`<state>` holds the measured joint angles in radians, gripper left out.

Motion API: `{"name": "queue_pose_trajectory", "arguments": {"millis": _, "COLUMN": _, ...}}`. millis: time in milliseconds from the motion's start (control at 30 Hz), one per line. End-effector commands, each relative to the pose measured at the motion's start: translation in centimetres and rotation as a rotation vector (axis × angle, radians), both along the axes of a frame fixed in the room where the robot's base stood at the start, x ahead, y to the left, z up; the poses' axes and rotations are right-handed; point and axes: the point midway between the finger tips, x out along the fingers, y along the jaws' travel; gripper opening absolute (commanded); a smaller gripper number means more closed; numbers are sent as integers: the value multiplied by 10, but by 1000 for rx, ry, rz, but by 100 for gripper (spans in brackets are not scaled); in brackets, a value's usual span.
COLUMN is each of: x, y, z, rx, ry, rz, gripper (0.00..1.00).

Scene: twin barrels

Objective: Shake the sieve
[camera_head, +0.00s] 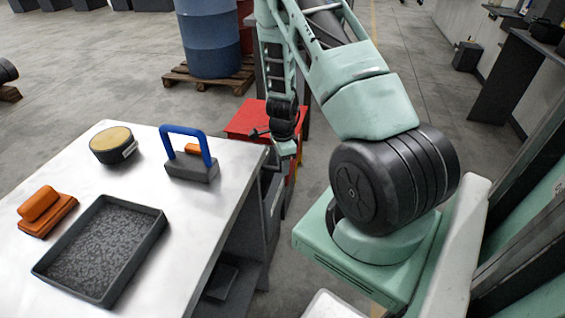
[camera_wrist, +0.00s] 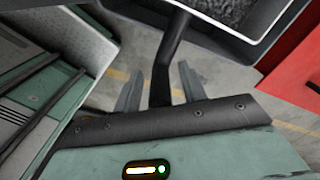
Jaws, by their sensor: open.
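My gripper (camera_wrist: 158,80) is open, with its two fingers apart on either side of a dark handle (camera_wrist: 170,65) in the wrist view. The handle runs up to a square, pale-rimmed frame (camera_wrist: 212,32) with a dark speckled inside, which looks like the sieve; its far part is cut off. I cannot tell whether the fingers touch the handle. In the head view my gripper (camera_head: 284,150) hangs beside the red cart (camera_head: 246,117), and the sieve cannot be made out clearly there.
The white table (camera_head: 190,215) holds a dark tray of grey grains (camera_head: 105,245), an orange block tool (camera_head: 45,210), a round tan-topped container (camera_head: 112,142) and a blue-handled block (camera_head: 190,165). A blue barrel (camera_head: 212,40) stands on a pallet behind. Open floor lies beyond.

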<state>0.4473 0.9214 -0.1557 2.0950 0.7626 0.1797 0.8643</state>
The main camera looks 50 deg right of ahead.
Motion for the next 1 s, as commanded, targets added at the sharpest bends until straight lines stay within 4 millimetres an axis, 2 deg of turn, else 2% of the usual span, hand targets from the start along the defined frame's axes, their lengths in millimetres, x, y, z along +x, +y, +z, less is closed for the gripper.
{"name": "queue_pose_trajectory", "arguments": {"millis": 100, "x": 0, "y": 0, "z": 0, "rx": 0, "ry": 0, "rz": 0, "gripper": 39}}
{"name": "queue_pose_trajectory", "arguments": {"millis": 233, "x": 0, "y": 0, "z": 0, "rx": 0, "ry": 0, "rz": 0, "gripper": 2}}
{"name": "queue_pose_trajectory", "arguments": {"millis": 267, "x": 0, "y": 0, "z": 0, "rx": 0, "ry": 0, "rz": 0, "gripper": 0}}
{"name": "queue_pose_trajectory", "arguments": {"millis": 467, "x": 4, "y": -7, "z": 2, "rx": -1, "ry": -1, "rz": 0, "gripper": 0}}
{"name": "queue_pose_trajectory", "arguments": {"millis": 700, "x": 20, "y": -47, "z": 1, "rx": -1, "ry": -1, "rz": 1, "gripper": 0}}
{"name": "queue_pose_trajectory", "arguments": {"millis": 800, "x": 24, "y": -57, "z": 1, "rx": -1, "ry": 1, "rz": 2, "gripper": 0}}
{"name": "queue_pose_trajectory", "arguments": {"millis": 1000, "x": 26, "y": -61, "z": 1, "rx": -3, "ry": -2, "rz": 2, "gripper": 0}}
